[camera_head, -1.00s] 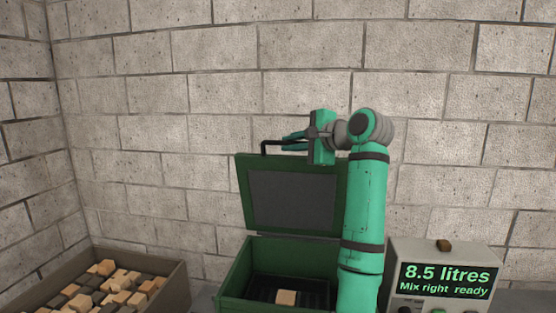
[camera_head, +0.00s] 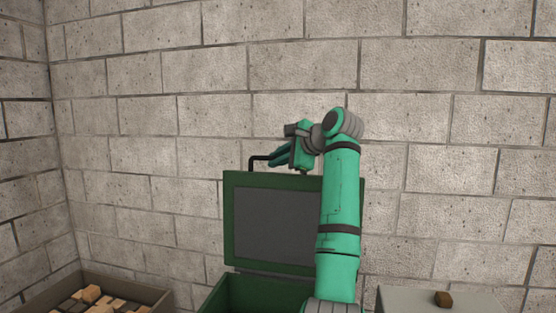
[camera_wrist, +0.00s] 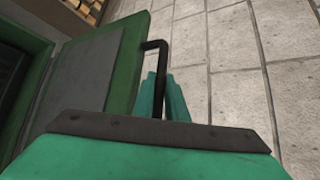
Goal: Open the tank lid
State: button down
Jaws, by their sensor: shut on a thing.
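The green tank lid (camera_head: 231,215) with a dark grey inner panel stands raised, about upright, at the back of the green tank (camera_head: 217,296). A black bar handle (camera_head: 257,159) runs along the lid's top edge. My gripper (camera_head: 279,159) is at this handle, shut on it. In the wrist view the lid (camera_wrist: 128,75) is at left, and the black handle (camera_wrist: 154,46) reaches from its edge to my green fingers (camera_wrist: 163,97). The exact grip on the bar is partly hidden by my gripper body. My arm hides the lid's right part.
A brown bin (camera_head: 150,294) of light and dark blocks stands at lower left. A grey box (camera_head: 405,299) with a small brown block (camera_head: 443,298) on top is at lower right. A grey block wall (camera_head: 420,160) stands close behind the lid.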

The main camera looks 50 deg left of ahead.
jog(key=shift+w+d, duration=0.3)
jog(key=shift+d, duration=0.05)
jog(key=c, duration=1.8)
grip_release()
jog(key=shift+o, duration=0.2)
jog(key=shift+s+a, duration=0.3)
jog(key=shift+s, duration=0.15)
jog(key=shift+d+r, duration=0.1)
jog(key=shift+d, duration=0.2)
jog(key=v, duration=1)
